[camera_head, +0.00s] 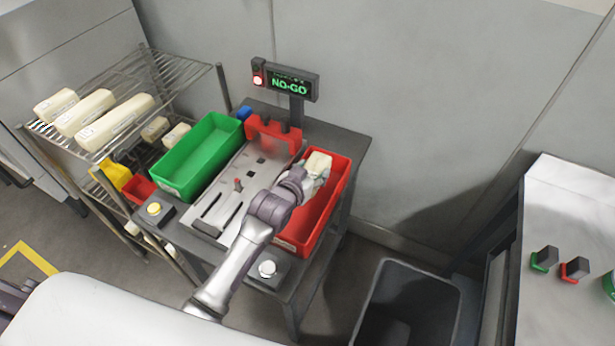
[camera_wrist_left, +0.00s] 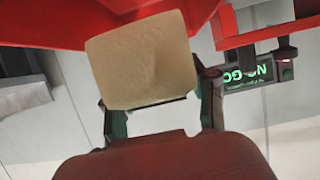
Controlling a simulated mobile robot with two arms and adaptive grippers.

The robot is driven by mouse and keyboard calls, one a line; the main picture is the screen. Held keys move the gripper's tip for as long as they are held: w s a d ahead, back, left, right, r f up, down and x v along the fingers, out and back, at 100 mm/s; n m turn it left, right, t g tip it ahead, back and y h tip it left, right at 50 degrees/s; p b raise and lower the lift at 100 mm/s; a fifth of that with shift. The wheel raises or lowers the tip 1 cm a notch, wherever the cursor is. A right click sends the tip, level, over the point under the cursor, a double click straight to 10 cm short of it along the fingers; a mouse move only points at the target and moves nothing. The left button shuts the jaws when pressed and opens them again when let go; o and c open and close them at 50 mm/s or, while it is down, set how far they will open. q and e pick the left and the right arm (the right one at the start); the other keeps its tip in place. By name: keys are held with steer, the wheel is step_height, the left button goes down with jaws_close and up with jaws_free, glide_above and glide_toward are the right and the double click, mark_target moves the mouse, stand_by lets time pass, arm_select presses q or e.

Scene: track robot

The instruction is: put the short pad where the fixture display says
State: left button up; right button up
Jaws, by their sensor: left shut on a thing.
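The fixture display (camera_head: 290,84) reads NO-GO in green letters, with a red-white lamp lit beside it. It also shows, upside down or turned, in the left wrist view (camera_wrist_left: 262,75). My left gripper (camera_head: 316,174) is at the back part of the red bin (camera_head: 330,205). It is shut on the short pad (camera_head: 319,162), a cream block that fills much of the left wrist view (camera_wrist_left: 140,60). The pad is over the red bin; I cannot tell whether it touches the bin. My right gripper is not in view.
A green bin (camera_head: 203,155) stands left of the metal fixture (camera_head: 225,190) with its red clamp (camera_head: 273,132). A wire shelf (camera_head: 180,75) with long pads is at left. A dark open waste bin (camera_head: 410,300) stands on the floor at right.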

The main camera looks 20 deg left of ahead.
arm_select(q)
steer(key=f, duration=0.1)
steer(key=b, duration=0.1)
steer(key=f, duration=0.1)
steer(key=shift+s+d+f+b, duration=0.15)
steer(key=shift+d+f+b, duration=0.1)
steer(key=shift+f+b, duration=0.15)
steer(key=shift+w+a, duration=0.15)
steer(key=shift+w, duration=0.05)
steer(key=shift+w+a+f, duration=0.1)
steer(key=shift+w+a, duration=0.05)
steer(key=shift+w, duration=0.05)
steer(key=shift+s, duration=0.3)
steer(key=shift+f, duration=0.15)
steer(key=shift+w+f, duration=0.15)
steer(key=shift+f, duration=0.2)
steer(key=o, duration=0.8)
steer(key=shift+o, duration=1.8)
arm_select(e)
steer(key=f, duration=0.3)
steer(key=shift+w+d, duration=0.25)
